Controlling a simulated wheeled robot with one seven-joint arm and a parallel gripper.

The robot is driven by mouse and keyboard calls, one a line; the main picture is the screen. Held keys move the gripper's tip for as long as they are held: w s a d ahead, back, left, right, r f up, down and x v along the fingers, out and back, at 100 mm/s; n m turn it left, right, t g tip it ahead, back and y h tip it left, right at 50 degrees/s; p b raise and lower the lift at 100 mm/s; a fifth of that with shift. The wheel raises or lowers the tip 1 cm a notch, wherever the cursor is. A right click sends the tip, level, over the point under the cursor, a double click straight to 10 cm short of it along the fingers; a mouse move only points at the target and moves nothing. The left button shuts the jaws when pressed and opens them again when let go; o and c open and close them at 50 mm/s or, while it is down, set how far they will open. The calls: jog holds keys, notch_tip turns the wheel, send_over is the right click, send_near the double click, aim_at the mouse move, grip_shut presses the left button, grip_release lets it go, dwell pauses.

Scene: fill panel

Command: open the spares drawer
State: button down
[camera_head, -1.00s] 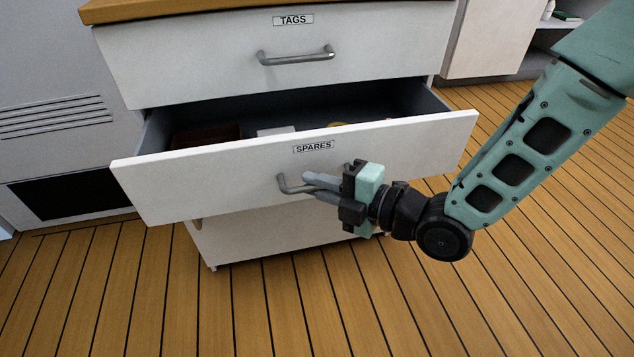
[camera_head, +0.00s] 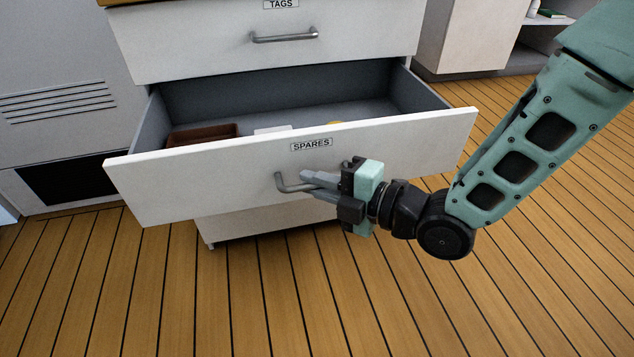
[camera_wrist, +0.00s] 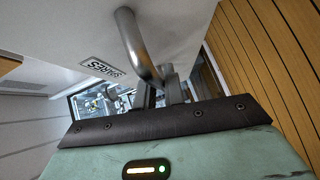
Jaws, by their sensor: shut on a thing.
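The spares drawer (camera_head: 215,185) is pulled well out of its cabinet, and its grey inside shows from above. Its white front carries a SPARES label (camera_head: 311,145), which also shows in the wrist view (camera_wrist: 102,68). My gripper (camera_head: 318,181) is shut on the grey bar handle (camera_head: 285,184) at the drawer front. In the wrist view the handle (camera_wrist: 133,42) runs down between my fingers. The part of the handle inside the fingers is hidden.
Inside the drawer lie a brown tray (camera_head: 202,135), a white item (camera_head: 272,130) and a partly hidden yellow item (camera_head: 335,123). The closed TAGS drawer (camera_head: 200,45) is above. Plank floor (camera_head: 420,310) in front is clear.

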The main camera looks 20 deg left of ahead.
jog(key=c, duration=1.5)
grip_release()
jog(key=p+v, duration=0.8)
jog(key=v, duration=0.9)
jog(key=shift+d+p, duration=0.25)
jog(key=shift+p, duration=0.1)
